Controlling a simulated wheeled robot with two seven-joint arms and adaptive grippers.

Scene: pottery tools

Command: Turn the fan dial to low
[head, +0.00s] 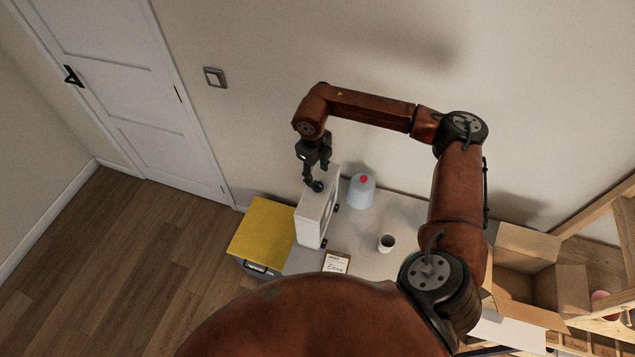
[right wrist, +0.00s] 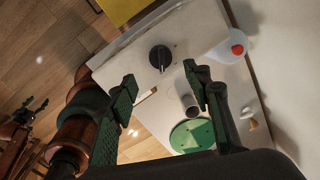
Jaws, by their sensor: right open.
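The fan is a white box-like unit (head: 311,226) standing upright on the table near the wall. Its black round dial (right wrist: 160,57) is on the top face in the right wrist view, with a pale mark on the knob; I cannot read its setting. My right gripper (head: 313,183) is above the top of the fan, pointing down. In the right wrist view my right gripper (right wrist: 160,80) is open and empty, with the dial apart from the fingers, just beyond the gap between the tips. A small dark gripper, apparently my left (right wrist: 34,108), shows at the left edge there.
A pale blue jug with a red cap (head: 362,190) stands right of the fan. A cup (head: 387,243) and a clipboard (head: 337,262) are on the table. A yellow-topped box (head: 262,228) is to the left. An open cardboard box (head: 525,270) is at right. A green disc (right wrist: 190,135) lies beyond the cup.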

